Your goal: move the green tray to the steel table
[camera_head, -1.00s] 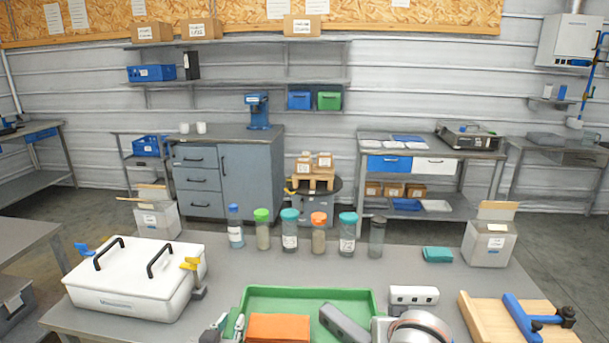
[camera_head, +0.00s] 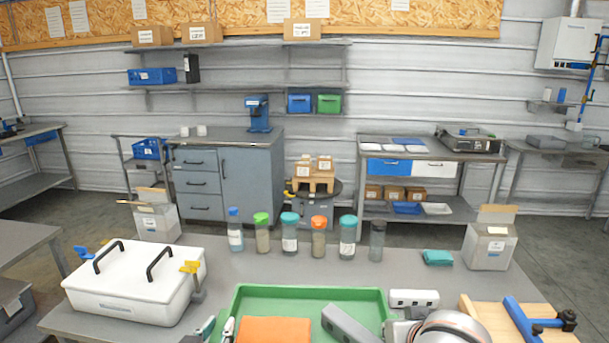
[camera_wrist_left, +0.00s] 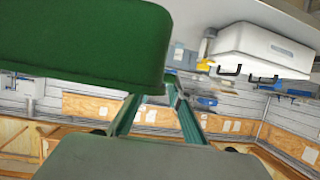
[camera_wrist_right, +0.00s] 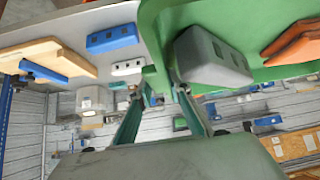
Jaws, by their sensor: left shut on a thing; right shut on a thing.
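The green tray (camera_head: 375,297) is at the front centre of the head view, its near part cut off. It holds an orange block (camera_head: 274,330) and a grey device (camera_head: 346,325). My left gripper (camera_head: 217,330) is shut on the tray's left side; its fingers reach the green wall (camera_wrist_left: 85,45) in the left wrist view. My right gripper (camera_head: 390,328) is shut on the tray's right side; in the right wrist view its fingers meet the rim (camera_wrist_right: 152,45). Several grey tables show; I cannot tell which is the steel table.
On the grey workbench (camera_head: 400,265) stand a white lidded box (camera_head: 135,285), several capped bottles (camera_head: 290,235), a teal pack (camera_head: 438,257), a white carton (camera_head: 488,245), a white block (camera_head: 414,298) and a wooden board (camera_head: 490,320) with a blue clamp. Another grey table (camera_head: 25,240) stands left.

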